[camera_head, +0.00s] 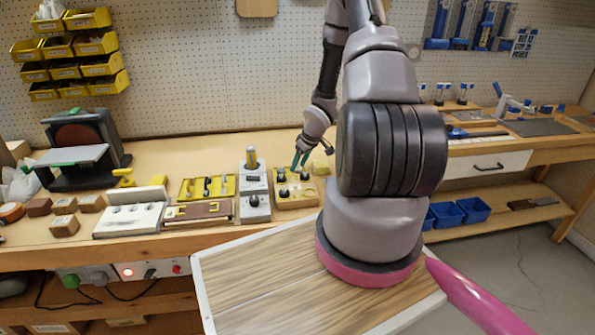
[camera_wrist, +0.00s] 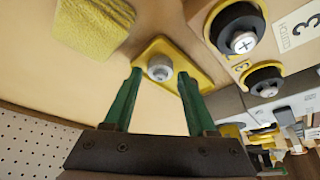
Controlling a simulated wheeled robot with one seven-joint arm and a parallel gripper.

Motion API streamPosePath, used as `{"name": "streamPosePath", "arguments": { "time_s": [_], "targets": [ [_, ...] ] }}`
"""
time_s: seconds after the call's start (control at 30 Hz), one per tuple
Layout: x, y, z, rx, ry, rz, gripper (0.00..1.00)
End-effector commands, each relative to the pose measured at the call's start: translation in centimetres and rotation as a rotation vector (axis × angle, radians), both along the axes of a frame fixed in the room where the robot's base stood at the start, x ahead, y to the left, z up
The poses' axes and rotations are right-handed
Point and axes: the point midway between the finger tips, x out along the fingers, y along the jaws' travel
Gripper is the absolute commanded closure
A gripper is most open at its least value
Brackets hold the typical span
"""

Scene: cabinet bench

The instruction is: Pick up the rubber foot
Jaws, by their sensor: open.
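I cannot tell which is the task's rubber foot.
A yellow spongy block (camera_wrist: 92,25) lies beside the fingers. Left of the tray stand a grey block fixture (camera_head: 254,190), a yellow tray (camera_head: 207,187) and a white box (camera_head: 131,217). A sander-like machine (camera_head: 84,148) is farther left. Bench surface behind is clear.

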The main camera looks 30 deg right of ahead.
Motion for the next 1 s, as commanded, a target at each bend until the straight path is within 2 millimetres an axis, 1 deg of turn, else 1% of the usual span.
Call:
{"name": "streamPosePath", "arguments": {
  "time_s": [0.07, 0.27, 0.3, 0.37, 0.4, 0.43, 0.47, 0.77, 0.87, 1.0],
  "targets": [
    [0.1, 0.1, -0.5, 0.0, 0.001, 0.0, 0.43],
    [0.2, 0.1, -0.6, 0.0, 0.0, 0.0, 0.43],
    [0.2, 0.1, -0.6, 0.0, 0.0, 0.0, 0.47],
    [0.2, 0.1, -0.6, 0.0, 0.0, 0.0, 0.7],
    [0.2, 0.1, -0.6, 0.0, 0.0, 0.0, 0.85],
    [0.2, 0.1, -0.6, 0.0, 0.0, 0.0, 0.97],
    [0.2, 0.1, -0.6, 0.0, 0.0, 0.0, 1.0],
    [0.2, 0.1, -0.4, 0.0, 0.0, 0.0, 1.0],
    [0.2, 0.0, 0.3, 0.0, -0.002, -0.001, 1.0],
    [0.3, 0.0, 2.1, -0.001, -0.004, -0.002, 1.0]
  ]
}}
